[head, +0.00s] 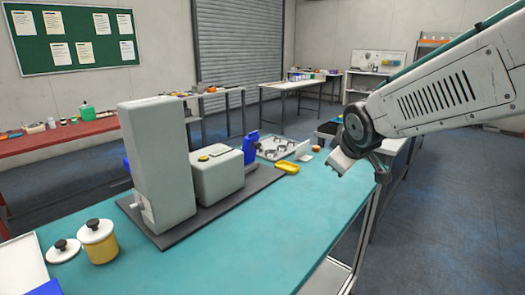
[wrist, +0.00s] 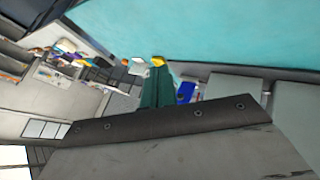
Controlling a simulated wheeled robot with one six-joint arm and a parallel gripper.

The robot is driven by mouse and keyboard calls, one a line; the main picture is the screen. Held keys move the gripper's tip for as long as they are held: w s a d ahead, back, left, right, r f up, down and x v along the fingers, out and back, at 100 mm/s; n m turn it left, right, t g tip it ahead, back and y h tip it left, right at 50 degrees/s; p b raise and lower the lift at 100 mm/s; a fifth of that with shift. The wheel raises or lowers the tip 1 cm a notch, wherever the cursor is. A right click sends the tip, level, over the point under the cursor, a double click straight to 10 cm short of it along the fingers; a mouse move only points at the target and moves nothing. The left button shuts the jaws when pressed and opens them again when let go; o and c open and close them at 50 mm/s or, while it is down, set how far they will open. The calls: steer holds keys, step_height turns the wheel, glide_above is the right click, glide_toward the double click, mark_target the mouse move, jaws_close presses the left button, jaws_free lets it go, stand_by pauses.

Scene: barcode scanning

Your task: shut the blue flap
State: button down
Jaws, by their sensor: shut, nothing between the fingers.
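A blue flap (head: 250,147) stands raised at the far right end of the low grey box (head: 216,174) on the teal table. A blue piece, likely this flap, shows small in the wrist view (wrist: 185,92) beside the grey housing. Another blue piece (head: 127,165) is mostly hidden behind the tall grey box (head: 158,165). My gripper (head: 340,163) is shut and empty. It hangs to the right of the flap, near the table's right edge, apart from it. Its fingertips are small and hard to make out.
A yellow tray (head: 286,168), a pale fixture board (head: 277,148) and a small orange item (head: 316,149) lie between the flap and my gripper. A yellow jar (head: 99,245) stands at the front left. The teal table (head: 250,240) is clear at the front right.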

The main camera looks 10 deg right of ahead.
steer(key=w+d+n+t, duration=0.2)
steer(key=w+n+t, duration=0.15)
steer(key=w, duration=0.75)
steer(key=n+t+y, duration=0.5)
steer(key=n+y, duration=1)
steer(key=n, duration=0.2)
glide_toward(259, 146)
steer(key=shift+g, duration=0.35)
steer(key=x, duration=0.7)
steer(key=shift+d+r, duration=0.15)
steer(key=shift+d, duration=0.1)
steer(key=shift+a+r, duration=0.1)
